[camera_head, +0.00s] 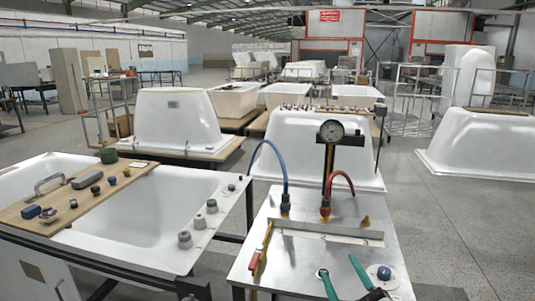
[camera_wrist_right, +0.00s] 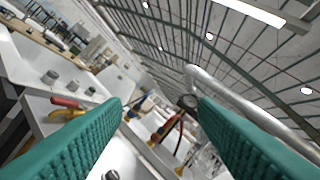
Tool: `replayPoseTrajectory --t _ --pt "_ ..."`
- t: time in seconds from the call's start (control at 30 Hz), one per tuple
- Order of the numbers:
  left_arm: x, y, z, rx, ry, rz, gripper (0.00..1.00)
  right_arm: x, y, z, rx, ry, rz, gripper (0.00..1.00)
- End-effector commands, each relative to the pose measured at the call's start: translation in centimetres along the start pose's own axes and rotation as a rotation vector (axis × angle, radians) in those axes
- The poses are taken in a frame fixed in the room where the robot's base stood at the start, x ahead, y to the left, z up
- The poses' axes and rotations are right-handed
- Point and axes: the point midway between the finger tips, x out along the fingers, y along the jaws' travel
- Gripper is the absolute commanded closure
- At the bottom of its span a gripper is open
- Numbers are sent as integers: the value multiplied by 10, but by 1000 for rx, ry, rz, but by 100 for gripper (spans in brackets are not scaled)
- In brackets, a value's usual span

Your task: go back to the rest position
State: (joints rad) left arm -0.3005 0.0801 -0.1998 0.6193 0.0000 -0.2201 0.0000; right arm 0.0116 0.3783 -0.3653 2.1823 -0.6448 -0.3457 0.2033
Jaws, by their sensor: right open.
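My right gripper (camera_head: 338,265) is low at the bottom of the head view, over the front part of the metal-topped bench (camera_head: 300,262). Its two green fingers are spread apart with nothing between them. In the right wrist view the fingers also stand wide apart, with an empty gap (camera_wrist_right: 160,102) between their tips. That wrist view is tilted and looks up toward the roof. My left gripper is not in view.
A bathtub (camera_head: 200,215) with a wooden board (camera_head: 95,195) is at left. Floor at right (camera_head: 465,230) is clear.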

Motion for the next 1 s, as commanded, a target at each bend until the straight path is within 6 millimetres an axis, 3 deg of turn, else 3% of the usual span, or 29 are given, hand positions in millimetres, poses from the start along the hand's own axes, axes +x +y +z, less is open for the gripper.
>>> replayPoseTrajectory --t 0.03,0.1,0.23,0.4,0.6,0.77,1.0 --pt "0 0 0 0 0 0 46 -19 5 -28 84 157 -3 46" --pt "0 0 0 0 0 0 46 -49 16 -65 185 376 10 46" --pt "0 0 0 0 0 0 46 -121 46 -114 339 753 85 46" --pt "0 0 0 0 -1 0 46 -200 80 -136 461 1079 207 46" --pt "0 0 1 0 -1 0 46 -271 106 -133 550 1335 347 46" --pt "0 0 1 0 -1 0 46 -321 120 -120 606 1500 460 46" --pt "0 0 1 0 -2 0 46 -320 163 -172 597 1515 470 46"
